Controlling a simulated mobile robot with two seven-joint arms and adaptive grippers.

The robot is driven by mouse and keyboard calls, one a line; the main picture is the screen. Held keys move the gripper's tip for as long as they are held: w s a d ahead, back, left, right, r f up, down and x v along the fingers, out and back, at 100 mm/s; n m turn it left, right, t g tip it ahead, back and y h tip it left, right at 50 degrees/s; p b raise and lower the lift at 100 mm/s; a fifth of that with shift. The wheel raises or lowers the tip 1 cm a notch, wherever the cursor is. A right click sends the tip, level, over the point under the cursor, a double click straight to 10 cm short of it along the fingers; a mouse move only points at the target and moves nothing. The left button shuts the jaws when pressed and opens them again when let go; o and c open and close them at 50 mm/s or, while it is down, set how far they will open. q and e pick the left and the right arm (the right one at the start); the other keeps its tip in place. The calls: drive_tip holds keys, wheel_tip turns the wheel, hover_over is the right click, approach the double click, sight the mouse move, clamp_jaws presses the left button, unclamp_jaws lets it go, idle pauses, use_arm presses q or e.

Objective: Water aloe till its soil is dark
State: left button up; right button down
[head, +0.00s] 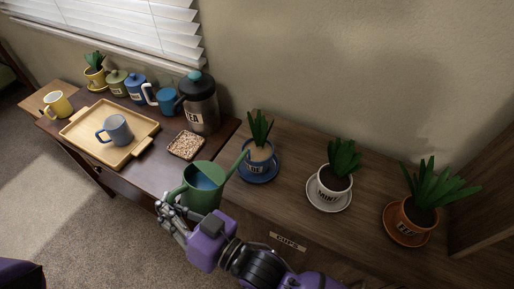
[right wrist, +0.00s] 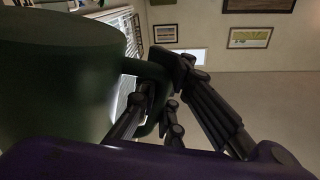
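A green watering can (head: 201,198) with blue water inside is upright in front of the shelf. My right gripper (head: 170,212) is shut on its handle; the can's body (right wrist: 60,75) and handle (right wrist: 154,70) show in the right wrist view between and beside the fingers. The spout points right, its tip close to the left side of a plant pot on a blue saucer (head: 259,175). That pot's label is only partly legible and looks like ALOE (head: 256,169). Its soil (head: 261,153) is pale tan. No water stream shows. My left gripper is out of view.
A white MINT pot (head: 329,189) and an orange pot (head: 410,222) stand to the right, both with dark soil.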

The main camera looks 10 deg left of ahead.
drive_tip(key=shift+w+d+r, duration=0.1)
drive_tip(key=shift+w+r, duration=0.05)
drive_tip(key=shift+r, duration=0.3)
idle(0.9)
wheel_tip(320, 180, down, 10)
drive_tip(key=s+a+n+b, duration=0.2)
drive_tip(key=s+n+b, duration=0.1)
drive_tip(key=n, duration=0.1)
drive_tip(key=r+p, duration=0.1)
drive_tip(key=w+r+m+p, duration=0.1)
drive_tip(key=r, duration=0.1)
drive_tip(key=r+m+p, duration=0.1)
drive_tip(key=r, duration=0.1)
drive_tip(key=shift+w+d+r+p, duration=0.25)
drive_tip(key=shift+w+d+p, duration=0.05)
drive_tip(key=shift+d, duration=0.05)
drive_tip(key=shift+w+r, duration=0.1)
drive_tip(key=shift+r, duration=0.1)
drive_tip(key=shift+w+d+r+m, duration=0.2)
drive_tip(key=shift+r+m, duration=0.2)
drive_tip(key=shift+r, duration=0.3)
idle(0.5)
